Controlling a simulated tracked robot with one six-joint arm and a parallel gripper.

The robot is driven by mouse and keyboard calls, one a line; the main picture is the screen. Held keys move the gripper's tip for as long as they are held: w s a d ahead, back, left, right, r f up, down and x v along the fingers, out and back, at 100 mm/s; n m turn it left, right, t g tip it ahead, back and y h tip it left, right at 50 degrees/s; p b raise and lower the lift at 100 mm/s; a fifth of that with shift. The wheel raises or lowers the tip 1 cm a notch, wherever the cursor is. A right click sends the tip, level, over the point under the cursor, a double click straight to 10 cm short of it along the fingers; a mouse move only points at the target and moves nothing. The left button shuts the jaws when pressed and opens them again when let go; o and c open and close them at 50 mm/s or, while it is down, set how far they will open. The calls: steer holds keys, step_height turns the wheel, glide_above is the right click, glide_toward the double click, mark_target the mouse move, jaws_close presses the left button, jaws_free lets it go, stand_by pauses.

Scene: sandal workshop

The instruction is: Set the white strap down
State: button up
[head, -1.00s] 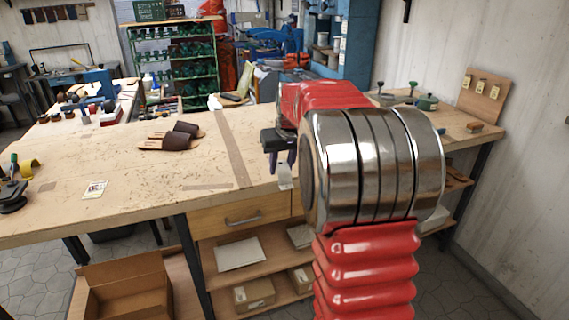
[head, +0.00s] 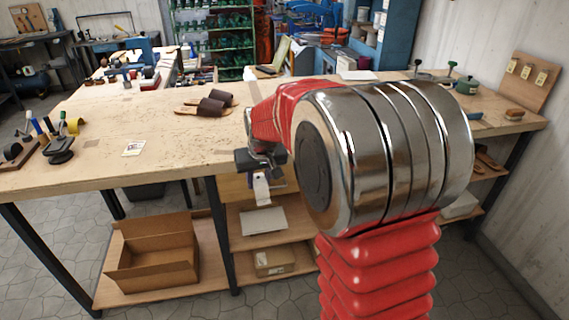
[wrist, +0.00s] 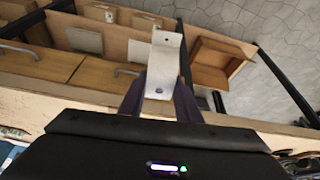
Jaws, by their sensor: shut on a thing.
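The white strap (wrist: 163,68) is held between the two fingers of my gripper (wrist: 162,98) in the wrist view. It is a pale, bent band with small holes, sticking out past the fingertips. In the head view the strap (head: 262,188) hangs below my gripper (head: 262,170), in front of the workbench's front edge. The workbench (head: 95,110) has a light wooden top. My arm hides part of the bench behind it.
A pair of brown sandals (head: 210,104) lies on the bench, with a small card (head: 134,148) to the left. Tools and a tape dispenser (head: 60,150) stand at the left end. An open cardboard box (head: 155,255) sits on the lower shelf. Bare bench top lies between card and sandals.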

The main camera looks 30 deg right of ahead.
steer(key=s+a+f+n, duration=0.1)
steer(key=a+f, duration=0.1)
steer(key=a, duration=0.8)
steer(key=shift+s+f+n+y, duration=0.25)
steer(key=shift+s+n+y, duration=0.05)
steer(key=shift+s+n, duration=0.1)
